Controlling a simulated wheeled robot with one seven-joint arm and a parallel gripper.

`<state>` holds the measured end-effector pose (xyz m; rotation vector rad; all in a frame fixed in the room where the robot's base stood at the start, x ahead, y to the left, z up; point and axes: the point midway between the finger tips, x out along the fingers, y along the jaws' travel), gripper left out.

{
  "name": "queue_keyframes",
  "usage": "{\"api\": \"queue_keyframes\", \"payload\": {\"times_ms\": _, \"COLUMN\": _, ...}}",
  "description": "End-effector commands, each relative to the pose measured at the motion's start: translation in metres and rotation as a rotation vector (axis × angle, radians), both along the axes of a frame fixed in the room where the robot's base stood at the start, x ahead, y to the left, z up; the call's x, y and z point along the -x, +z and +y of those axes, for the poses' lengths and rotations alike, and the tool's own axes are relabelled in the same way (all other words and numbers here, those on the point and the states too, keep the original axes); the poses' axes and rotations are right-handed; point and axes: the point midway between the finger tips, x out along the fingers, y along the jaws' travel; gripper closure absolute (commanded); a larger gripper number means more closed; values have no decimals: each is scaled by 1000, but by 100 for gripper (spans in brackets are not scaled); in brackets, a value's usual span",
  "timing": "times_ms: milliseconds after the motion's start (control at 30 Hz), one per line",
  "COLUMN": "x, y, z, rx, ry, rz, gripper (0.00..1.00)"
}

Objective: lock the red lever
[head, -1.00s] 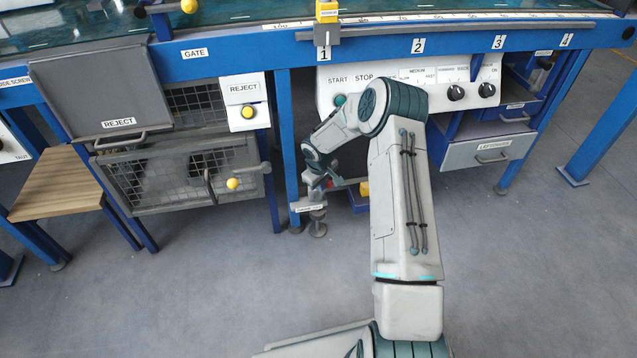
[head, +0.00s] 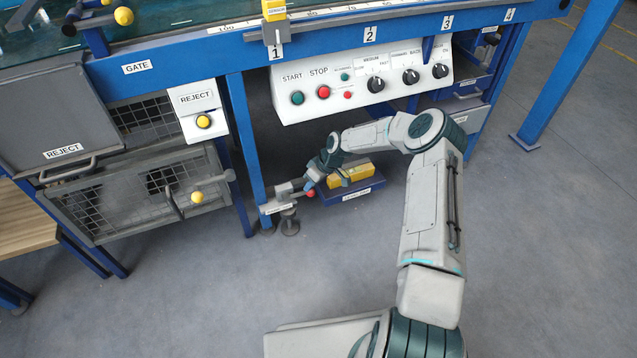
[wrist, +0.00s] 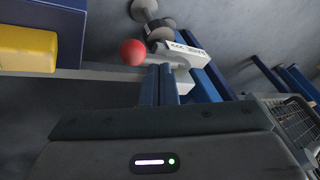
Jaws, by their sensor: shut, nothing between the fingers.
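The red lever shows as a red ball knob (head: 310,193) on a grey, labelled fitting (head: 280,208) low at the blue table leg in the head view. In the wrist view the red knob (wrist: 132,52) is just above and left of my fingertips, beside the pale labelled bracket (wrist: 185,52). My gripper (head: 312,182) is low under the control panel, close to the knob. Its two blue fingers (wrist: 159,70) are together and hold nothing. I cannot tell whether they touch the lever. The lever's arm is mostly hidden behind the fingers.
The control panel (head: 360,88) hangs above my forearm. The floor in front is clear.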

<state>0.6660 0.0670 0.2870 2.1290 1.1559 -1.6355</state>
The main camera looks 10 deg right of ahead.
Motion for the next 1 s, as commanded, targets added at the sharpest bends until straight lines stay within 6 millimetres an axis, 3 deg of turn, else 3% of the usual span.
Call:
{"api": "queue_keyframes", "payload": {"times_ms": 400, "x": -2, "y": -24, "z": -15, "rx": 3, "ry": -3, "rz": 0, "gripper": 100}}
{"api": "queue_keyframes", "payload": {"times_ms": 1000, "x": -1, "y": -34, "z": -22, "rx": 8, "ry": -6, "rz": 3, "gripper": 100}}
